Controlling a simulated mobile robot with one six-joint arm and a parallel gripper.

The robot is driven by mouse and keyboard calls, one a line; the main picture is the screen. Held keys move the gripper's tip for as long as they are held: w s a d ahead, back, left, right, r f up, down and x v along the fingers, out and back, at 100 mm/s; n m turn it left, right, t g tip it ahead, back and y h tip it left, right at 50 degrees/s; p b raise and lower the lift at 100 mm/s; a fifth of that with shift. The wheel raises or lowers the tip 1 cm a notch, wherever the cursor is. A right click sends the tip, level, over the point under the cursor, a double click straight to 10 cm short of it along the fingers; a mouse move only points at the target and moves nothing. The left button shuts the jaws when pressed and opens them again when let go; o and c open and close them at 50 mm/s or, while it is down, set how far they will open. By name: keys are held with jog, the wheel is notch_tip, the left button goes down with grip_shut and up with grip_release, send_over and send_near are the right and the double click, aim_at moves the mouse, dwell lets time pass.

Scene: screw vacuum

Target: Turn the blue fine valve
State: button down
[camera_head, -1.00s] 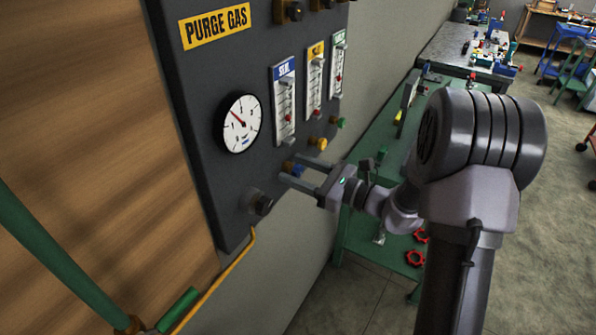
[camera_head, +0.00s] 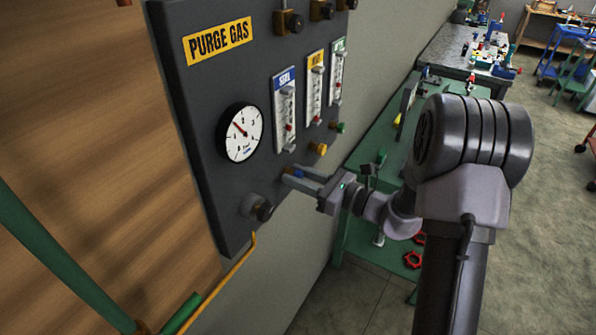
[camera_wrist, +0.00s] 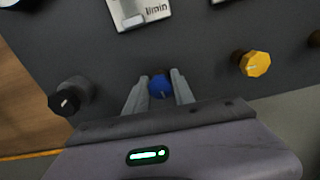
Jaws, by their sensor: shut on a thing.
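The blue fine valve (camera_wrist: 160,87) is a small round blue knob on the dark panel, between my two fingers in the wrist view. In the head view the blue valve (camera_head: 298,174) is mostly covered by my fingers. My gripper (camera_wrist: 158,90) is shut on the blue knob, with one finger on each side of it. In the head view my gripper (camera_head: 300,178) reaches the panel from the right, below the blue-labelled flow meter (camera_head: 285,108).
A yellow knob (camera_wrist: 255,64) sits right of the blue one, and a green knob (camera_head: 339,127) lies farther along. A black knob (camera_wrist: 64,102) is at the left. A pressure gauge (camera_head: 241,132) is on the panel. A green bench (camera_head: 385,225) stands behind my arm.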

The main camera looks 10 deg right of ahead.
jog(key=m+p, duration=0.5)
jog(key=shift+r+m+p, duration=0.25)
jog(key=shift+m+p, duration=0.05)
jog(key=shift+f+m+p, duration=0.2)
jog(key=shift+m+p, duration=1.65)
jog(key=shift+m, duration=0.25)
jog(key=shift+f, duration=0.1)
jog(key=c, duration=1.1)
grip_release()
jog(key=shift+o, duration=0.2)
jog(key=shift+d, duration=0.1)
jog(key=v, duration=1.7)
jog(key=shift+p, duration=0.45)
